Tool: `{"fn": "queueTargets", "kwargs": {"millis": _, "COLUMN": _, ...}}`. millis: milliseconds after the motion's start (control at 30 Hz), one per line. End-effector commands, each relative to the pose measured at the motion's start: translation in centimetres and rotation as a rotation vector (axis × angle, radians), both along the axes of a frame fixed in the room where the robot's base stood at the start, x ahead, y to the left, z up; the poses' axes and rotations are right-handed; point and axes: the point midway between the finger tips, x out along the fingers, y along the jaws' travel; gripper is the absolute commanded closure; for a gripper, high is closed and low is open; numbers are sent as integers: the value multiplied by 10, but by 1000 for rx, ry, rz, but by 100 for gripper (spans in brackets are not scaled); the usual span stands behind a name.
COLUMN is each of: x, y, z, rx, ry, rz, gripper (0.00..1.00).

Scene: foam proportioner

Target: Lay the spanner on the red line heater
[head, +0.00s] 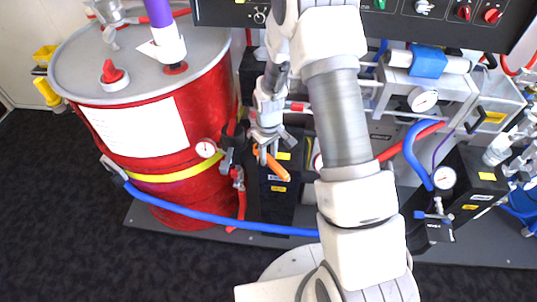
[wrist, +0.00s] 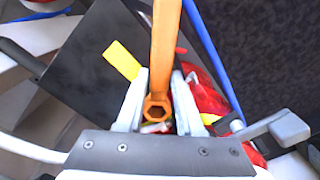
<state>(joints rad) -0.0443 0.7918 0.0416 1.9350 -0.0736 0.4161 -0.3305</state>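The orange spanner (head: 270,165) is in my gripper (head: 266,148) in the head view, sticking out down and to the right. In the wrist view the spanner (wrist: 164,50) runs from the top edge to between the fingers of my gripper (wrist: 158,100), its ring end near the palm. The fingers are shut on it. Below the spanner in the head view stands a dark box (head: 280,195) with yellow and white labels. It also shows in the wrist view (wrist: 92,62). I cannot read which box is the red line heater; a second dark box (head: 475,185) stands at right.
A large red drum (head: 205,110) stands left of my gripper. A blue hose (head: 215,223) crosses in front of the dark box. The control panel (head: 400,15) overhangs behind, and pipes and gauges crowd the right. The dark floor (head: 60,210) in front is clear.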

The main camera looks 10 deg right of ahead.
Motion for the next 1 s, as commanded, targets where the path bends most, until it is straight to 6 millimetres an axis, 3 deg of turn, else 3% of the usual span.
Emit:
{"fn": "queueTargets", "kwargs": {"millis": 33, "x": 0, "y": 0, "z": 1, "rx": 0, "ry": 0, "rz": 0, "gripper": 54}}
{"fn": "queueTargets", "kwargs": {"millis": 133, "x": 0, "y": 0, "z": 1, "rx": 0, "ry": 0, "rz": 0, "gripper": 38}}
{"fn": "queueTargets", "kwargs": {"millis": 533, "x": 1, "y": 0, "z": 9, "rx": 0, "ry": -2, "rz": 0, "gripper": 38}}
{"fn": "queueTargets", "kwargs": {"millis": 1000, "x": 1, "y": 0, "z": 103, "rx": 1, "ry": -4, "rz": -1, "gripper": 38}}
